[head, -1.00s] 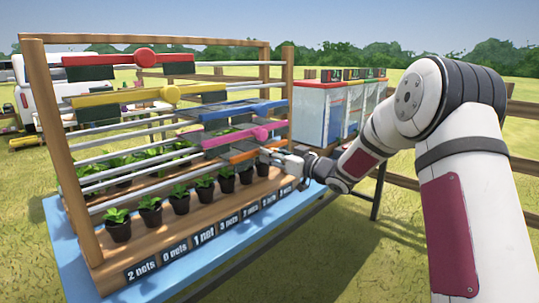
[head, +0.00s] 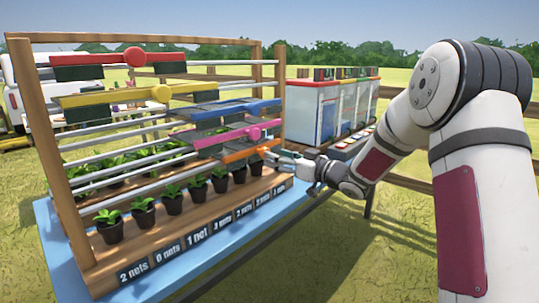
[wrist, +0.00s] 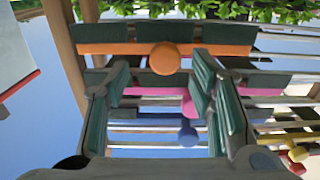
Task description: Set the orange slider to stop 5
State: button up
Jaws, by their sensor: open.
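The orange slider (head: 247,153) is the lowest bar on the wooden rack, toward its right end in the head view. The wrist view, upside down, shows the orange slider (wrist: 110,48) with its round orange knob (wrist: 165,58) between and beyond the fingertips. Dark green net panels flank it. My gripper (head: 272,157) is at the right front of the rack, close to the orange slider. In the wrist view my gripper (wrist: 163,75) is open, its green pads on both sides of the knob's line. I cannot tell whether they touch it.
Above run the pink slider (head: 228,137), blue slider (head: 235,110), yellow slider (head: 115,96) and red slider (head: 100,58). Potted plants (head: 172,200) stand below, over net-count labels (head: 197,238). White cabinets (head: 305,112) stand to the right. Open grass lies in front.

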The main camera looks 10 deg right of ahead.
jog(key=v, duration=0.6)
jog(key=shift+s+d, duration=0.2)
jog(key=shift+s, duration=0.05)
jog(key=s+d+r+m+g+h, duration=0.2)
jog(key=s+m+g+h, duration=0.1)
jog(key=s+h, duration=0.45)
jog(key=s+d+r+m+g+h, duration=0.25)
jog(key=s+h, duration=0.35)
jog(key=s, duration=0.3)
jog(key=s+a+f+g+y, duration=0.1)
jog(key=s+a+f+g, duration=0.2)
jog(key=s, duration=0.8)
jog(key=s+a+f+m+g+y, duration=0.1)
jog(key=s+a+f+g, duration=0.2)
jog(key=s, duration=0.9)
jog(key=s+a+f+g+y, duration=0.1)
jog(key=s+a+g+y, duration=0.3)
jog(key=s, duration=0.7)
notch_tip(320, 180, up, 22)
jog(key=t+h+p, duration=0.2)
jog(key=t+p, duration=0.2)
jog(key=p, duration=1.6)
jog(key=shift+w+a+r+t+p, duration=0.2)
jog(key=shift+w+a+t+p, duration=0.15)
jog(key=shift+a, duration=0.1)
